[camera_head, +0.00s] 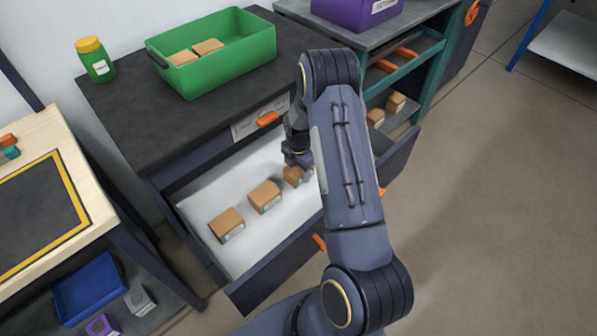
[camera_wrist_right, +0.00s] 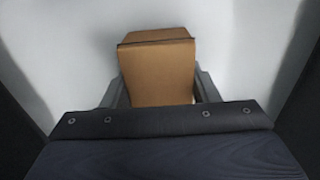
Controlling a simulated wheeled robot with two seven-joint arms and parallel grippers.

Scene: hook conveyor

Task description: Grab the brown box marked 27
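Three brown boxes stand in a row in the open white-floored drawer: a near-left one (camera_head: 227,225), a middle one (camera_head: 265,196) and a far-right one (camera_head: 292,175). No number on them is legible. My right gripper (camera_head: 299,157) is down at the far-right box, and my arm hides part of it. In the right wrist view this brown box (camera_wrist_right: 158,72) lies between the two fingers of my right gripper (camera_wrist_right: 160,92). The fingers are close along its sides; whether they press on it is unclear. My left gripper is not in view.
A green bin (camera_head: 222,62) with two brown boxes and a yellow-lidded jar (camera_head: 94,60) stand on the dark cabinet top. More brown boxes (camera_head: 385,112) sit in another compartment to the right. The drawer's front wall (camera_head: 275,277) rises near my arm.

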